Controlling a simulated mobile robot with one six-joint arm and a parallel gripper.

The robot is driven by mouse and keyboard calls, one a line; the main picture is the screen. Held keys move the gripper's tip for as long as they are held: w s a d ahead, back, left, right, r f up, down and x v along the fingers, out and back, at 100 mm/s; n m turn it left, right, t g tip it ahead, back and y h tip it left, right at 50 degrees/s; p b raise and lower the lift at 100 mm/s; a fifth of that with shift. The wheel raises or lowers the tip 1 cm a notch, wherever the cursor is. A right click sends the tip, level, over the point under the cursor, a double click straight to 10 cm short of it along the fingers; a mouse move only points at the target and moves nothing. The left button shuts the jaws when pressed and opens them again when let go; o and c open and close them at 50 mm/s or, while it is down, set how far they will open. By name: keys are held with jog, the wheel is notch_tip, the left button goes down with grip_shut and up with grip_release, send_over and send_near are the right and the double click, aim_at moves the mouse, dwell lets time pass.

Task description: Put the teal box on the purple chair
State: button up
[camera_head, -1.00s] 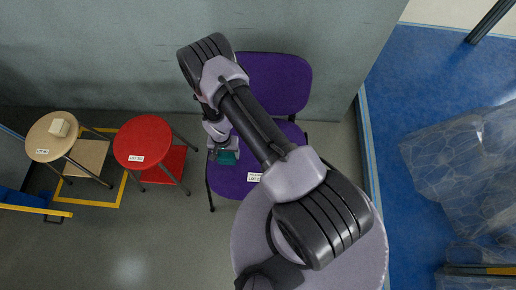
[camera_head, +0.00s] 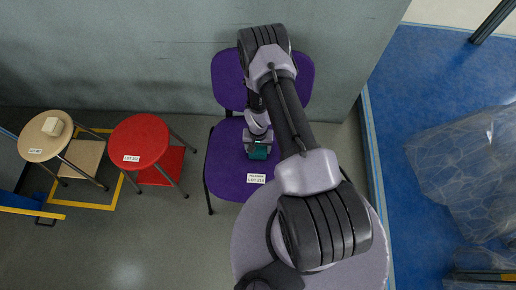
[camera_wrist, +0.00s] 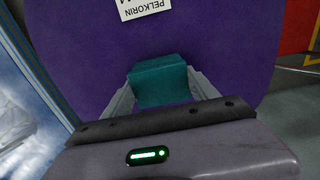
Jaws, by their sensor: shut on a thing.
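The teal box (camera_head: 259,152) is held at the end of my arm, over the seat of the purple chair (camera_head: 226,178) in the head view. In the wrist view the teal box (camera_wrist: 160,82) sits between the two fingers of my gripper (camera_wrist: 162,92), which is shut on it. The purple seat (camera_wrist: 75,45) fills the background behind the box. I cannot tell whether the box touches the seat. My arm hides part of the chair's backrest and the right side of its seat.
A red stool (camera_head: 140,140) stands left of the chair. A wall (camera_head: 120,50) is behind the chair. Clear plastic sheeting (camera_head: 465,160) lies at the right.

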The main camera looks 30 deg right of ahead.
jog(key=o, duration=1.5)
notch_tip(320, 180, up, 12)
jog(key=p, duration=0.6)
notch_tip(320, 180, up, 25)
jog(key=t, duration=0.2)
send_over(258, 148)
jog(key=w+a, duration=0.4)
jog(key=w, duration=0.1)
jog(key=s+a+r+n+t, duration=0.1)
jog(key=s+a+r, duration=0.15)
jog(key=r, duration=0.55)
jog(key=s+a+r+t, duration=0.1)
jog(key=s+a+r, duration=0.15)
jog(key=r, duration=0.55)
jog(key=s+a+r+t+y, duration=0.1)
jog(key=s+a+r, duration=0.2)
jog(key=s, duration=0.4)
jog(key=s+a+r+n+y, duration=0.1)
jog(key=s+a+r, duration=0.1)
jog(key=s+r, duration=0.3)
jog(key=s, duration=0.3)
jog(key=shift+a+r+t, duration=0.4)
